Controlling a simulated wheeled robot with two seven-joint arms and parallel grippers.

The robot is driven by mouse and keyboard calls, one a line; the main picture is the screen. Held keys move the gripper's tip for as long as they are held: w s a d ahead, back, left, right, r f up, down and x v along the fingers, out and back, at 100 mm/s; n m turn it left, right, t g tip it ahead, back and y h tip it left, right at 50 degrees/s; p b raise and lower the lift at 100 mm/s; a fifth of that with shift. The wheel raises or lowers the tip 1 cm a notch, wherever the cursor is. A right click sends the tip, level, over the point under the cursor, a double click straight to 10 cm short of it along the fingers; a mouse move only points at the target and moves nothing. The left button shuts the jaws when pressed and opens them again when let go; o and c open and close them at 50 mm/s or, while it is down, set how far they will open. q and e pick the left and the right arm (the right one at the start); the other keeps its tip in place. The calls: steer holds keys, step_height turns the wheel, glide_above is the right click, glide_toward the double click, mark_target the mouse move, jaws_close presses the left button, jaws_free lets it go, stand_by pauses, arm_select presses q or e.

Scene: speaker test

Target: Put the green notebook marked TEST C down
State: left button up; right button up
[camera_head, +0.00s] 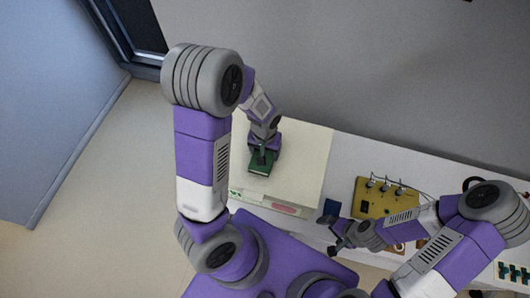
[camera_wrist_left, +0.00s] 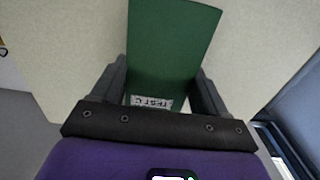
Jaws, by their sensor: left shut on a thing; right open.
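The green notebook (camera_head: 261,164) is over the left part of a cream raised surface (camera_head: 305,160) in the head view. My left gripper (camera_head: 262,153) is shut on it. In the left wrist view the notebook (camera_wrist_left: 172,45) stands out between the two dark fingers of the left gripper (camera_wrist_left: 160,88), with a white label reading TEST C near the palm. I cannot tell whether the notebook touches the surface below. My right gripper (camera_head: 335,235) is open and empty in front of the white table, at the lower middle of the head view.
A yellow board (camera_head: 370,205) with several knobs and wires lies on the white table (camera_head: 345,165), right of the cream surface. A grey wall runs behind.

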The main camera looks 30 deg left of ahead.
mark_target(265, 152)
arm_select(q)
steer(key=shift+w+f, duration=0.15)
steer(key=shift+f, duration=0.75)
steer(key=shift+f, duration=0.15)
steer(key=o, duration=1.1)
steer(key=shift+o, duration=0.2)
steer(key=shift+r, duration=0.3)
step_height(265, 152, up, 12)
steer(key=p, duration=0.1)
steer(key=shift+p, duration=0.35)
